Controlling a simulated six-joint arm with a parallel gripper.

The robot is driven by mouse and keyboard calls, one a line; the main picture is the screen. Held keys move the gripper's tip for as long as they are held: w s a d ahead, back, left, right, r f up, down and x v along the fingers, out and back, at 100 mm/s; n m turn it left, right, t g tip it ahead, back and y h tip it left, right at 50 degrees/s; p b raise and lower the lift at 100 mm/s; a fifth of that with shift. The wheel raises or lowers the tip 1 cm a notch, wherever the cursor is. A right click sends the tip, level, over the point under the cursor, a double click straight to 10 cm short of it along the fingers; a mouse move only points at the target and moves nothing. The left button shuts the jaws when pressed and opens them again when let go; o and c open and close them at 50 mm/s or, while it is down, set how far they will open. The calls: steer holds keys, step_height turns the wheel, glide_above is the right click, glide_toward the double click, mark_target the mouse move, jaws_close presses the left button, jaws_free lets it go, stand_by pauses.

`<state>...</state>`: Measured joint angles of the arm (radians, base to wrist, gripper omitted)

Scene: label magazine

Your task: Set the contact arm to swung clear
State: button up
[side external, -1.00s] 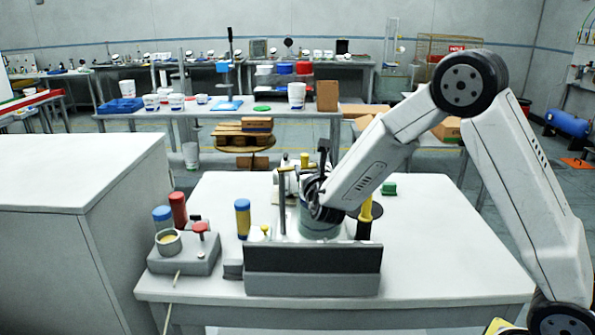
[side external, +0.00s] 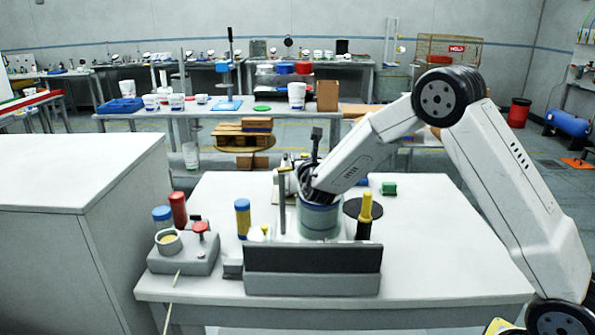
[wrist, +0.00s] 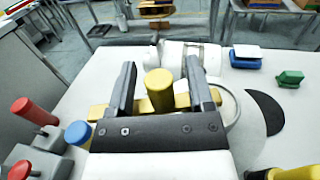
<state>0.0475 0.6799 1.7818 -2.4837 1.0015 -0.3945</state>
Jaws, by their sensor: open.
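The contact arm appears to be the flat brass bar (wrist: 98,112) with an upright yellow knob (wrist: 159,90) in the wrist view. My gripper (wrist: 162,68) is open, with its two dark fingers on either side of the knob and gaps on both sides. The bar runs crosswise under the fingers. In the side view my gripper (side external: 303,183) is over the label magazine, above its greenish round body (side external: 320,221); my wrist hides the knob and most of the bar there.
A grey block with a dark front panel (side external: 312,260) stands at the front. A black post with yellow top (side external: 366,208) is to the right, near a black disc (wrist: 262,112). A blue-capped yellow cylinder (side external: 243,218) and a grey control box (side external: 184,255) are left. A green block (side external: 389,188) lies behind.

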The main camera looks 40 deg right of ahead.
steer(key=shift+w+d, duration=0.2)
steer(key=shift+w, duration=0.1)
jaws_close()
stand_by(1.4)
